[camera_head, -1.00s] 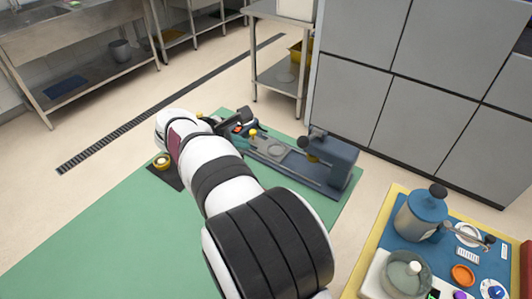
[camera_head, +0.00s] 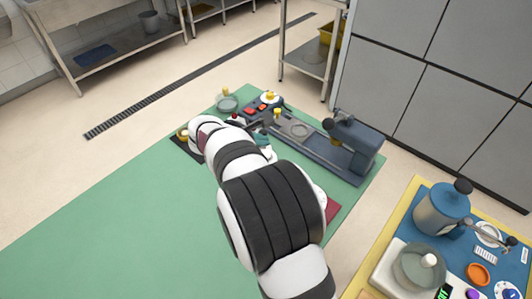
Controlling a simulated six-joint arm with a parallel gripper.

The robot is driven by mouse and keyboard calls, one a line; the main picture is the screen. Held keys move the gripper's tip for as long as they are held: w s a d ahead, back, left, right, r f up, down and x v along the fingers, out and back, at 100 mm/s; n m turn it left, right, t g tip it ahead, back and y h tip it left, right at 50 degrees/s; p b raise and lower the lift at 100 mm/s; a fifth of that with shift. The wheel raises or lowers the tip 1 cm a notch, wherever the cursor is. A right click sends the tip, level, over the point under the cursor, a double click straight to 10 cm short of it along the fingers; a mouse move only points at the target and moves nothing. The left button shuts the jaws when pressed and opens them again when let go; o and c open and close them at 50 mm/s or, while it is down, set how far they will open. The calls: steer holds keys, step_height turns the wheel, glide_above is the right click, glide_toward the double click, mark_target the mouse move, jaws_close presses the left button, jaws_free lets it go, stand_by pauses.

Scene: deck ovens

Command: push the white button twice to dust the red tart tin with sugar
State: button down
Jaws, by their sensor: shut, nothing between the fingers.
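My gripper (camera_head: 263,126) is shut and empty, pointing away over the green worktop beside the left end of a blue-grey machine (camera_head: 358,148). At that end is a dark control panel with small red parts (camera_head: 262,106) on it. I cannot single out the white button; a pale round piece with a yellow top (camera_head: 270,97) stands at the panel's far end. A small red item (camera_head: 234,117) shows just behind my wrist, partly hidden; I cannot tell whether it is the red tart tin. My arm covers the worktop in front.
A glass bowl (camera_head: 227,104) stands left of the panel. A small yellow item (camera_head: 183,133) is on a dark mat left of my wrist. The yellow-edged table at right holds a blue-grey pot (camera_head: 441,210). The worktop's left is clear.

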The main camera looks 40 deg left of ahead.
steer(key=shift+f, duration=0.95)
stand_by(1.3)
steer(key=shift+f, duration=0.4)
steer(key=shift+f, duration=0.45)
stand_by(0.5)
steer(key=shift+r, duration=0.85)
steer(key=shift+r, duration=0.1)
steer(key=shift+r, duration=2.4)
stand_by(0.6)
